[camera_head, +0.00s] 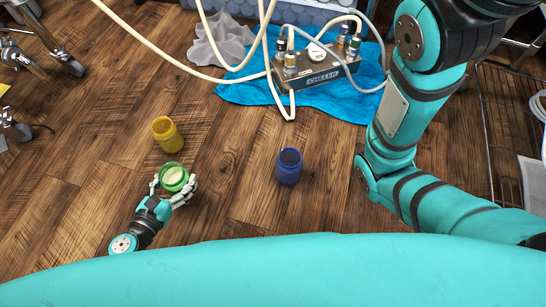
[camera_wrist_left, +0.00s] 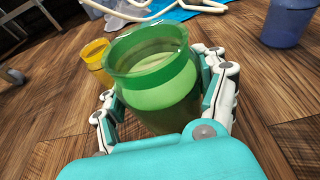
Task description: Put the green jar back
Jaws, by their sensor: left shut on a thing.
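The green jar (camera_head: 174,177) is an open-topped jar with pale contents, at the lower left of the head view. My left gripper (camera_head: 175,187) is shut around its sides. In the left wrist view the green jar (camera_wrist_left: 155,75) stands upright between the white fingers of my left gripper (camera_wrist_left: 165,100). I cannot tell whether its bottom touches the floor; it is hidden. My right gripper is not in view; my right arm crosses the right side of the head view.
A yellow jar (camera_head: 167,134) stands just behind the green jar, and a blue jar (camera_head: 289,166) stands to the right. A chiller box (camera_head: 314,75) with hoses sits on a blue cloth (camera_head: 235,92) behind. Wheeled legs are at upper left. Wooden floor between the jars is clear.

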